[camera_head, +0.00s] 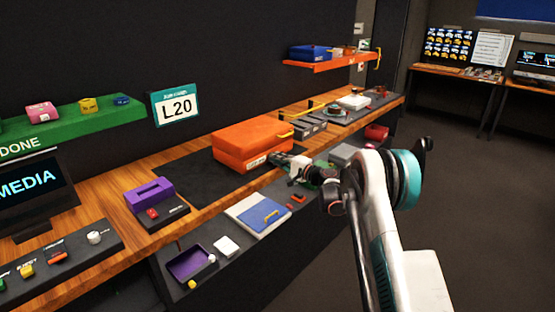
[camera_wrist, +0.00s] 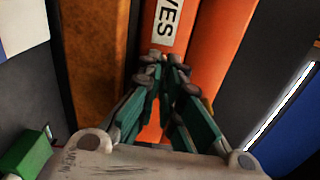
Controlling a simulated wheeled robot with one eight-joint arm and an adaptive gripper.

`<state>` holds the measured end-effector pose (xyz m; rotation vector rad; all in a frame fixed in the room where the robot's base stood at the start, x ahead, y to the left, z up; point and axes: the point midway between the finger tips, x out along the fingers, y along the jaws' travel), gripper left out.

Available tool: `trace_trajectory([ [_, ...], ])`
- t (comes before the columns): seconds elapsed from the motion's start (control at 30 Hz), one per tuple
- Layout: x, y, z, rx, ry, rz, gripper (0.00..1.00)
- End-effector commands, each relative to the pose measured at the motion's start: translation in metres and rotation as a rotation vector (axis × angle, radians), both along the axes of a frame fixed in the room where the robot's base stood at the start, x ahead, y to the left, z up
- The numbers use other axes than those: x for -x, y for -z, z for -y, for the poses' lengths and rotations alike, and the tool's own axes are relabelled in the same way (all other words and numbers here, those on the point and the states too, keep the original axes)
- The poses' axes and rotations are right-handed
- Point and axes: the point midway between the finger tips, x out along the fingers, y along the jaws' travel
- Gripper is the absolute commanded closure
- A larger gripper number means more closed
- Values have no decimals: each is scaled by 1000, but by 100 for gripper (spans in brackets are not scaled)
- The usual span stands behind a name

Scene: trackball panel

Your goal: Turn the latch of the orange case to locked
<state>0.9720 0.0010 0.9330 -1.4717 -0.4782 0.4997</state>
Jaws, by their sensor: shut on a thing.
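The orange case (camera_head: 250,135) sits closed on the dark mat at the middle of the workbench. Its front fills much of the wrist view (camera_wrist: 222,40), with a white label (camera_wrist: 166,20) ending in "VES". My gripper (camera_head: 277,158) reaches the front of the case, right of its label in the head view. In the wrist view my gripper's fingertips (camera_wrist: 172,72) are close together against the orange front, just below the label. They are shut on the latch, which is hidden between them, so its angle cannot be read.
A purple case (camera_head: 150,192) stands to the left on the bench. A lower shelf in front holds a blue-and-white box (camera_head: 257,215) and a purple tray (camera_head: 190,264). Grey blocks (camera_head: 308,127) stand right of the case. A green shelf (camera_head: 75,122) hangs at upper left.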

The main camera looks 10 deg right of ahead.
Motion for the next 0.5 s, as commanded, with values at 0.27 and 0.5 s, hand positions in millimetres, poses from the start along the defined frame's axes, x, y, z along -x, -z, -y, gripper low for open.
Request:
trace_trajectory([
  [0.27, 1, 2, 0, 47, -2, 32, 100],
  [0.5, 1, 2, 0, 52, -2, 35, 100],
])
